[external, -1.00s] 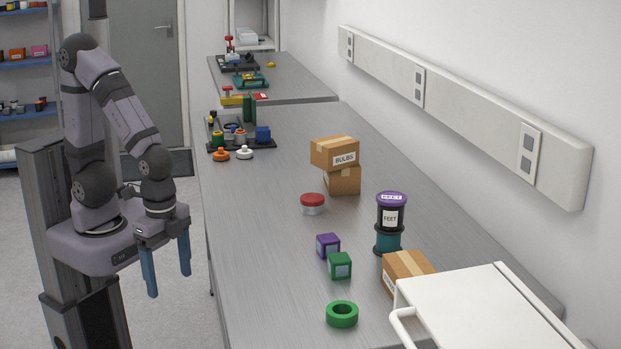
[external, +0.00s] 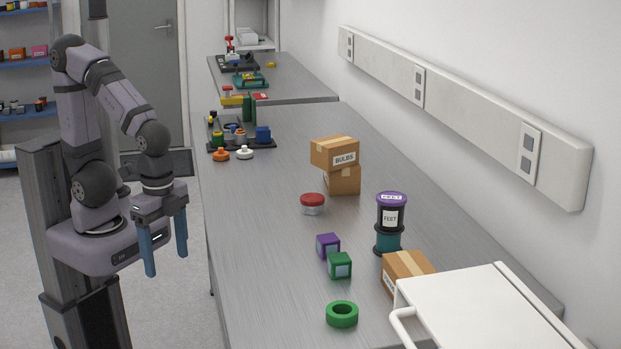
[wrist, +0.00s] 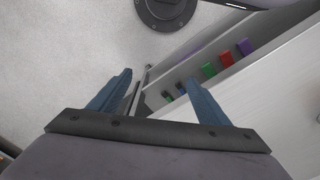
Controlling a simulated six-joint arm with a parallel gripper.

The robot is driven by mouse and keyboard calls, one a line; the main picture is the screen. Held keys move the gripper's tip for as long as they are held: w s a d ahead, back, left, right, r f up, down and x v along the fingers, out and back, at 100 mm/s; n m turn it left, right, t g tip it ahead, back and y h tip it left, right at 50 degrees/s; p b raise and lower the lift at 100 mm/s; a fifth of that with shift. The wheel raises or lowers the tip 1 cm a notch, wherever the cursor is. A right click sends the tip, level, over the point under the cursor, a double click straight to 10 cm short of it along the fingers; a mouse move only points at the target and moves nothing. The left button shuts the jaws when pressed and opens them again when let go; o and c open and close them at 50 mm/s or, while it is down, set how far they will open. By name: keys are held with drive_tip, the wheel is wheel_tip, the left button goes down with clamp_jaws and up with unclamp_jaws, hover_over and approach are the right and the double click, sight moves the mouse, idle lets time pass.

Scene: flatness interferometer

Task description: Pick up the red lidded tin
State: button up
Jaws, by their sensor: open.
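The red lidded tin (external: 312,204) stands upright on the grey bench, with a red lid over a pale body. It is left of and in front of the stacked cartons. My gripper (external: 166,258) hangs to the left of the bench, over the floor, with its blue fingers pointing down. It is open and empty, well apart from the tin. In the wrist view my gripper's two blue fingers (wrist: 160,95) are spread apart, and I cannot make out the tin there.
Two cartons (external: 342,180) are stacked behind the tin. Purple (external: 328,245) and green (external: 340,266) cubes, a green ring (external: 342,314), a purple-topped spool stack (external: 390,222) and another carton (external: 406,272) stand nearer. A white cart (external: 480,310) is at front right. The bench left of the tin is clear.

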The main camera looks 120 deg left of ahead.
drive_tip(key=w+a+r+n+t+h+b, duration=0.1)
drive_tip(key=w+a+n+t+h, duration=0.1)
drive_tip(key=w+a+n, duration=0.35)
drive_tip(key=w+a+n+t+h+b, duration=0.1)
drive_tip(key=w+a+n+t+b, duration=0.1)
drive_tip(key=a+n, duration=0.65)
drive_tip(key=w+a+r+n+t+h+b, duration=0.1)
drive_tip(key=w+a+n+h, duration=0.15)
drive_tip(key=a+n, duration=0.4)
drive_tip(key=n+t+y+b, duration=0.2)
drive_tip(key=n+t+y, duration=0.6)
drive_tip(key=n, duration=0.9)
approach(307, 196)
drive_tip(key=shift+w+a+f+m+t+h, duration=0.15)
drive_tip(key=shift+w+a+f+h, duration=0.15)
drive_tip(key=shift+w, duration=0.25)
drive_tip(key=shift+w+a+f+m+t+h, duration=0.15)
drive_tip(key=shift+w+a+h, duration=0.25)
drive_tip(key=shift+w, duration=0.2)
drive_tip(key=shift+f, duration=0.4)
drive_tip(key=shift+p+x, duration=0.55)
drive_tip(key=shift+x, duration=1.1)
drive_tip(key=shift+f+p+x, duration=0.25)
drive_tip(key=shift+p+x, duration=0.35)
drive_tip(key=shift+x, duration=1.45)
drive_tip(key=shift+s+d, duration=0.1)
drive_tip(key=shift+d, duration=0.05)
drive_tip(key=c, duration=1.1)
